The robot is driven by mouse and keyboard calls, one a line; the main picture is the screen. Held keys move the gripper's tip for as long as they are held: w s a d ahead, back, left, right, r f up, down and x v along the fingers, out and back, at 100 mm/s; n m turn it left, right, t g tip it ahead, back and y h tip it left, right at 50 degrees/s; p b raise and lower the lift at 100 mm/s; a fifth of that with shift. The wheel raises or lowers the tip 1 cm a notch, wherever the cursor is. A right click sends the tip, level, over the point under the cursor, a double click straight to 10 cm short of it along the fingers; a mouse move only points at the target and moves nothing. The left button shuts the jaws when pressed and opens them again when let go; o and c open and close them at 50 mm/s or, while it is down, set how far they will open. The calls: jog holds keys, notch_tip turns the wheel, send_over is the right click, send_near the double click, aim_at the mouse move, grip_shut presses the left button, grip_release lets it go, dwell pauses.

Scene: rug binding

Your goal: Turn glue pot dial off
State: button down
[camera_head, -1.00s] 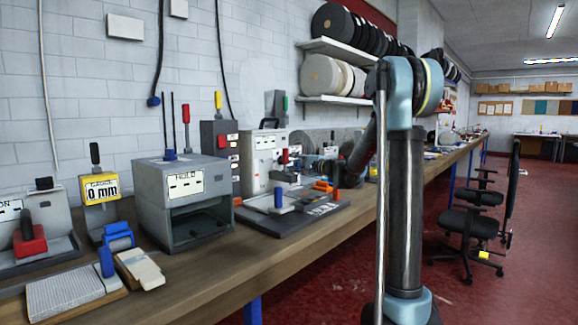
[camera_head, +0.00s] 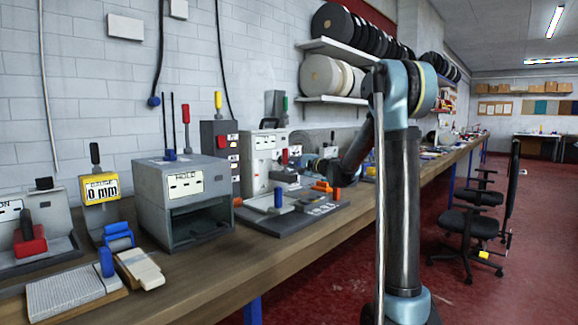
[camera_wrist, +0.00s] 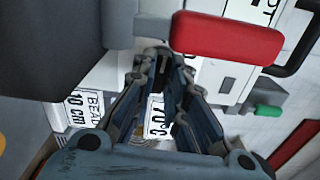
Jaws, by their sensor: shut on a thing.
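The glue pot (camera_head: 260,160) is a pale upright box on the bench, with a red handle on its front. In the wrist view its white face (camera_wrist: 228,75) shows part of a label ending in "OT", and the red handle (camera_wrist: 225,38) spans the top. My gripper (camera_wrist: 162,62) is against this face, its two fingers converged on a small dark knob, which looks like the dial (camera_wrist: 156,50). The fingertips hide most of it, so its setting cannot be read. A "70°C" label (camera_wrist: 157,118) shows between the fingers.
A grey box marked HOLD (camera_head: 185,200) stands left of the pot. A dark base plate (camera_head: 300,217) with small orange parts lies in front. A green-tipped lever (camera_wrist: 267,110) is close to the right in the wrist view.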

jog(key=shift+s+f+n, duration=0.1)
jog(key=shift+n, duration=0.5)
jog(key=c, duration=1.6)
grip_release()
jog(key=v, duration=1.2)
jog(key=shift+f, duration=0.1)
